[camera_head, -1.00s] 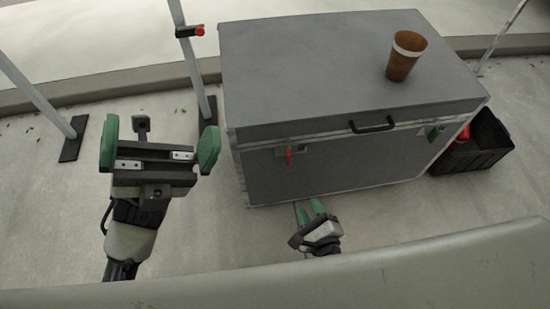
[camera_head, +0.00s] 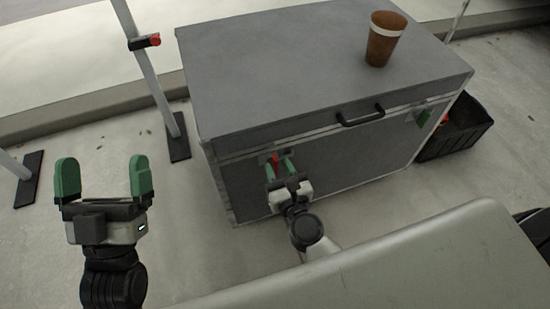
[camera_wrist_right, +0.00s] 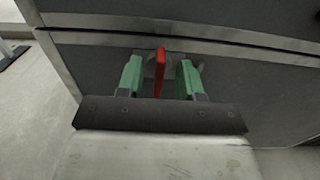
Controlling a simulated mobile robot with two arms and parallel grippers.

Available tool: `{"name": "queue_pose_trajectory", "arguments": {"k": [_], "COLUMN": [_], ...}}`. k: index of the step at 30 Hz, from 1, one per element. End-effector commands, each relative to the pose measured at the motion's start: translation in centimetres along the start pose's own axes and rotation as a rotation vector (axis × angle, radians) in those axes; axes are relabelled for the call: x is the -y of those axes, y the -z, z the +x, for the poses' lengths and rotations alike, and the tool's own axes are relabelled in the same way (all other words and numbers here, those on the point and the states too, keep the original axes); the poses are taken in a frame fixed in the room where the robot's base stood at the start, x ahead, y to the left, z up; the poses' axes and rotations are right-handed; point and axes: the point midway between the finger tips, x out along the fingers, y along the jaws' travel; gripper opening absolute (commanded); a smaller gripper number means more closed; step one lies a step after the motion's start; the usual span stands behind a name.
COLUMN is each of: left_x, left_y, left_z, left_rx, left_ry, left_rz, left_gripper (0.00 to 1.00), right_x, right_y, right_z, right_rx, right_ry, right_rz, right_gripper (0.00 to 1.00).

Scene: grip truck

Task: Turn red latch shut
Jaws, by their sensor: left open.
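The red latch (camera_head: 274,160) is on the front of the grey case (camera_head: 320,60), below the lid seam, left of the black handle. In the right wrist view the red latch (camera_wrist_right: 159,72) hangs down between the two green fingertips of my right gripper (camera_wrist_right: 160,78), with gaps on both sides. In the head view my right gripper (camera_head: 280,170) is at the latch, fingers apart. My left gripper (camera_head: 103,178) is open and empty, left of the case.
A brown cup (camera_head: 384,40) stands on the lid. The black handle (camera_head: 360,116) sticks out at the lid's front edge. A black crate (camera_head: 455,135) is right of the case. A stand pole (camera_head: 148,75) with a red knob is on the left.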

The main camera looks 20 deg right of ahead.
Motion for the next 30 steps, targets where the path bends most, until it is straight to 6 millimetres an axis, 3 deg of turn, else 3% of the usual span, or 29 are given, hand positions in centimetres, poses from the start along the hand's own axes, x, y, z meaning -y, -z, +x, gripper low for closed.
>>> {"name": "queue_pose_trajectory", "arguments": {"k": [6, 16, 23, 30], "left_x": [0.1, 0.1, 0.1, 0.1], "left_y": [-0.7, -0.9, -0.9, -0.8], "left_z": [0.0, 0.0, 0.0, 0.0], "left_rx": [0.059, 0.069, 0.069, 0.07], "left_ry": [0.002, 0.002, 0.002, 0.002], "left_rz": [0.004, 0.005, 0.005, 0.005], "left_gripper": [1.0, 1.0, 1.0, 1.0], "right_x": [0.0, 0.0, 0.0, 0.0], "right_y": [0.0, 0.1, 0.1, 0.1], "right_z": [2.2, 2.5, 2.5, 2.5], "right_rx": [0.0, -0.001, -0.001, -0.001], "right_ry": [0.001, 0.0, 0.0, 0.0], "right_rz": [-0.001, -0.001, -0.002, -0.007], "right_gripper": [0.36, 0.36, 0.01, 0.0]}}
